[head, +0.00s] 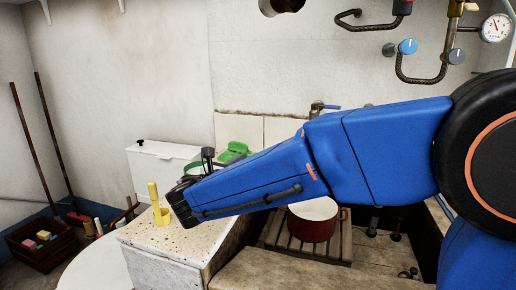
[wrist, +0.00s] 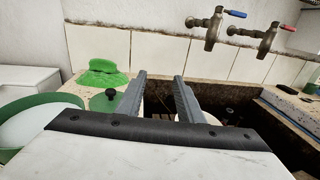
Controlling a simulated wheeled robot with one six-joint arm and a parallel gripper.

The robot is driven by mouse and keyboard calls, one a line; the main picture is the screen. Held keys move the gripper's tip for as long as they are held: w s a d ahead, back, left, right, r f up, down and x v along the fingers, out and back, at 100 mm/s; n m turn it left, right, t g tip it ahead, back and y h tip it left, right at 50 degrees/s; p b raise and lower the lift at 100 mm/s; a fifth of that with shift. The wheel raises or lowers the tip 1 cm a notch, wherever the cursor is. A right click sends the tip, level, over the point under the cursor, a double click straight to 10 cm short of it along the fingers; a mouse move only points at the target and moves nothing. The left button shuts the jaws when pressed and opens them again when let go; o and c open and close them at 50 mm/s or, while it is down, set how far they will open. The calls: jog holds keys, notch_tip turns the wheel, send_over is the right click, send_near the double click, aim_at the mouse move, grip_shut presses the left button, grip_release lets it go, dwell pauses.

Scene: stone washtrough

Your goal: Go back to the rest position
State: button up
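My gripper (wrist: 159,80) is open in the wrist view. Its two grey fingers are apart with nothing between them. In the head view my blue arm reaches from the right edge to the left, over the stone washtrough. Its end is near the speckled stone counter (head: 160,237), beside a yellow upright object (head: 155,200). The fingers are mostly hidden there by the wrist. The task names no object.
A red pot (head: 312,222) stands on wooden slats in the trough, below my arm. A green cloth (wrist: 103,76), a green-rimmed bowl (wrist: 25,125) and a black-knobbed green lid (wrist: 103,102) lie near the gripper. Wall taps (wrist: 214,28) stand behind. Pipes (head: 420,78) are above my arm.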

jog(key=shift+w+d+f+m+g+h, duration=0.25)
jog(key=shift+d+f+m+h, duration=0.1)
jog(key=shift+d, duration=0.55)
jog(key=shift+w+d+f+m+g+h, duration=0.15)
jog(key=shift+w+d+f+m+h, duration=0.2)
jog(key=shift+d, duration=0.55)
jog(key=shift+w+d+f+m+g+h, duration=0.15)
jog(key=shift+d+f+h, duration=0.25)
jog(key=shift+d, duration=0.5)
jog(key=shift+d, duration=0.1)
